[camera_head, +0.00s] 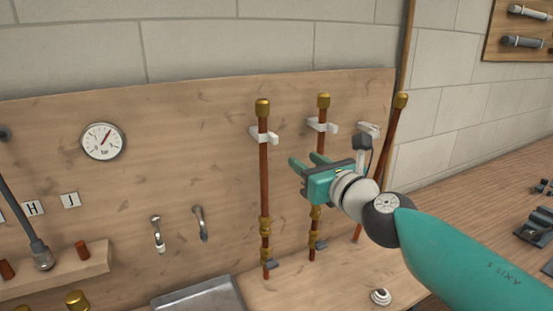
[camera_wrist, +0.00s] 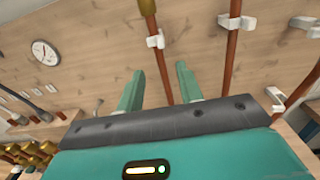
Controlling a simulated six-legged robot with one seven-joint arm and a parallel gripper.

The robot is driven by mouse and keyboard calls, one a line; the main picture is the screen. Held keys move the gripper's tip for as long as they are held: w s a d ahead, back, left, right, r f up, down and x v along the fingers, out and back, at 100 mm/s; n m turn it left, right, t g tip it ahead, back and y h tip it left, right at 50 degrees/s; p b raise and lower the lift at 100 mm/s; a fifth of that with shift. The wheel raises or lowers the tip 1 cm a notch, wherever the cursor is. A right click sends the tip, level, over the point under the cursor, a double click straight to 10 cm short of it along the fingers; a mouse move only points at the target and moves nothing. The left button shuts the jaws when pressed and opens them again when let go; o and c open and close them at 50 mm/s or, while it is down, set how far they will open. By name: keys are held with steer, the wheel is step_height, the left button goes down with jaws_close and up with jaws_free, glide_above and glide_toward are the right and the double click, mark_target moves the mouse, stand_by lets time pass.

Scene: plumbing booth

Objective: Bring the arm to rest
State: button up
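My gripper (camera_head: 306,163) is teal and is held in the air in front of the wooden panel, near the upright copper pipes. My teal arm reaches in from the lower right in the head view. The left copper pipe (camera_head: 264,180) stands in a white clip, left of the fingers. The middle copper pipe (camera_head: 323,115) is partly hidden behind the gripper. The right copper pipe (camera_head: 388,135) leans at a tilt behind the wrist.
A pressure gauge (camera_head: 102,141) and two small hooks or taps (camera_head: 200,224) are on the panel at left. A grey tray (camera_head: 199,296) lies below. A white round fitting (camera_head: 380,297) sits on the bench. Dark parts (camera_head: 539,226) lie at far right; bench between is clear.

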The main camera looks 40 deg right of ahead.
steer(key=s+a+f+m+g+y, duration=0.1)
steer(key=a+f+m+g, duration=0.5)
steer(key=a+m, duration=0.8)
steer(key=s+a+f+m+g+y, duration=0.2)
steer(key=a+f+m+g, duration=0.3)
steer(key=a+f+m, duration=0.8)
steer(key=a+m+y, duration=0.1)
steer(key=m, duration=0.5)
steer(key=shift+a+f+g+y, duration=0.15)
steer(key=shift+g+y, duration=0.15)
steer(key=shift+g, duration=0.1)
steer(key=shift+w, duration=0.1)
stand_by(0.4)
